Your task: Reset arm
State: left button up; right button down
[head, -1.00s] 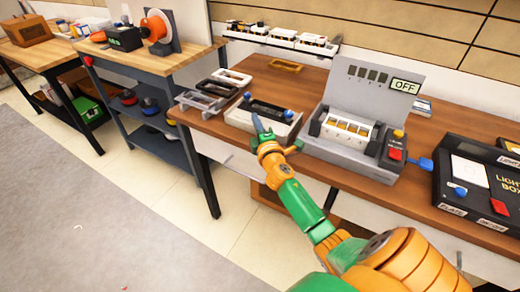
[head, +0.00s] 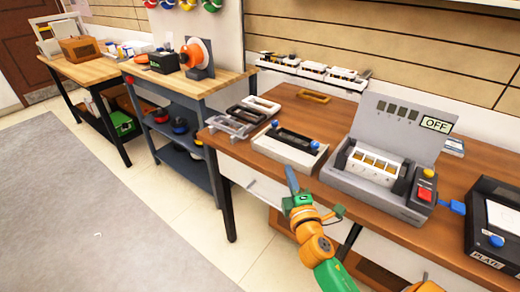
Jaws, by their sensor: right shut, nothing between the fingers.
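My right arm comes in from the bottom right, orange and green. Its right gripper (head: 291,180) is shut and empty, with its blue-grey fingers pointing up. In the picture it lies just below the front edge of the white device with a black top (head: 290,147); it appears apart from it. My left gripper is not in view.
The wooden table (head: 340,110) holds a grey machine with a raised lid marked OFF (head: 380,170), a black box labelled PLATE (head: 490,235), and grey and black frames (head: 240,118). A workbench (head: 205,85) stands left.

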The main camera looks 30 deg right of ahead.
jog(key=s+a+f+m+g+y+p, duration=0.1)
jog(key=s+a+f+m+g+y, duration=0.15)
jog(key=f, duration=0.55)
jog(key=s+a+f+m+g+y+p, duration=0.1)
jog(key=s+a+f+g, duration=0.15)
jog(key=f, duration=0.55)
jog(key=s+a+f+m+g+y+p, duration=0.15)
jog(key=s+f, duration=0.25)
jog(key=f, duration=0.4)
jog(key=s+a+f+m+g+p, duration=0.1)
jog(key=s+a+f+m+g, duration=0.1)
jog(key=s, duration=0.6)
jog(key=s+a+f+m+g+y+p, duration=0.1)
jog(key=s+f+g, duration=0.3)
jog(key=s, duration=0.5)
jog(key=s+a+f+m+g+p, duration=0.1)
jog(key=s+a+f+m+g, duration=0.2)
jog(key=s+f, duration=0.3)
jog(key=s+a, duration=0.1)
jog(key=s, duration=0.2)
jog(key=shift+y, duration=0.4)
